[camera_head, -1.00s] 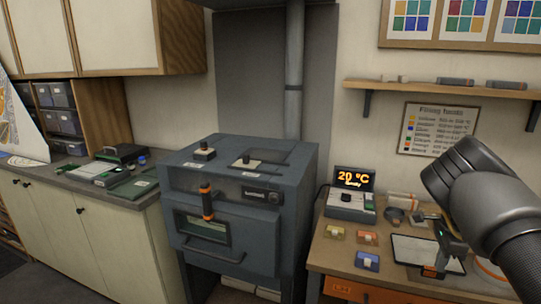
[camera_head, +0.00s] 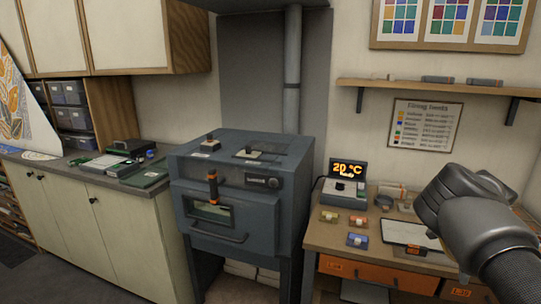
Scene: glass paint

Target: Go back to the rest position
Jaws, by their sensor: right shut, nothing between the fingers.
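My right arm comes in from the right edge. Its grey wrist links fill the right side of the head view, and my right gripper (camera_head: 438,243) shows only in small part beside them, low over the workbench's right side. It is shut and holds nothing. My left gripper is out of view. The grey kiln (camera_head: 235,215) stands in the middle with its front door closed and an orange-banded handle on it.
The wooden workbench (camera_head: 325,237) at right holds a controller (camera_head: 345,190) reading 20 °C, several small coloured blocks and a white panel (camera_head: 403,232). A cabinet counter (camera_head: 70,170) stands at left. A shelf (camera_head: 430,87) hangs above the bench.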

